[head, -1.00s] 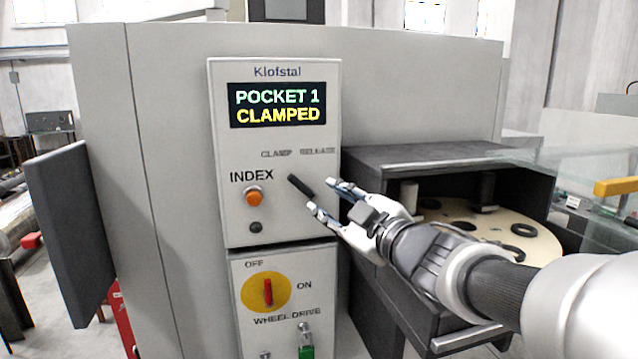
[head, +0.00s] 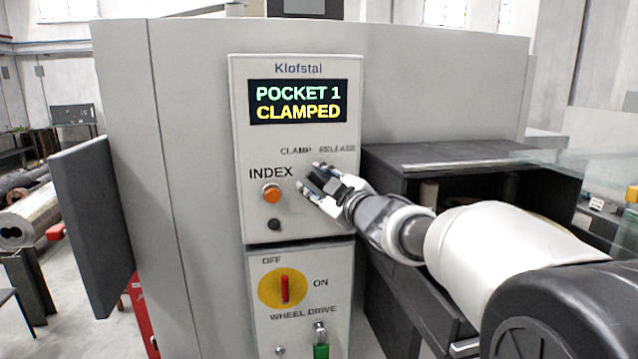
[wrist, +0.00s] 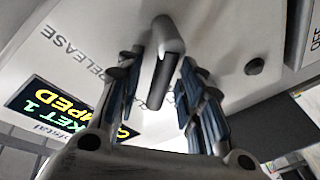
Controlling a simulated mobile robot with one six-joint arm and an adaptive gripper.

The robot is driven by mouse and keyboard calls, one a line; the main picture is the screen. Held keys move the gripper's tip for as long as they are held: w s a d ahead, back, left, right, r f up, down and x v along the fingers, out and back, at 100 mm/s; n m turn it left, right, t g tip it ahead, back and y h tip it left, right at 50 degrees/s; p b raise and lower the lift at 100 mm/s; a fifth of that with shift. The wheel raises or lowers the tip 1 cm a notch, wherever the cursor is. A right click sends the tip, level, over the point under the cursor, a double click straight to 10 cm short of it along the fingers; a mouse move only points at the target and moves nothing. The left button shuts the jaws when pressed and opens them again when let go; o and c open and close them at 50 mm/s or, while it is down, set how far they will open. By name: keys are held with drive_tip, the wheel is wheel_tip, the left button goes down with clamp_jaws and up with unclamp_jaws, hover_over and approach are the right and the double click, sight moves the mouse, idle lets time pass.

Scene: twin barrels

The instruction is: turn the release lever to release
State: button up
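The release lever (wrist: 165,62) is a short grey bar on the panel, seen between my fingers in the wrist view. In the head view my gripper mostly covers it. My gripper (head: 312,179) is at the panel below the CLAMP and RELEASE labels, its fingers apart. In the wrist view my gripper (wrist: 160,70) has one finger on each side of the lever, with gaps visible, so it is not closed on it. The display (head: 298,102) reads POCKET 1 CLAMPED.
The orange INDEX button (head: 271,193) and a dark round button (head: 274,225) sit left of my gripper. Below is the red WHEEL DRIVE switch (head: 285,289) on a yellow disc. A dark open housing (head: 440,158) stands to the right of the panel.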

drive_tip(key=shift+c, duration=0.5)
clamp_jaws()
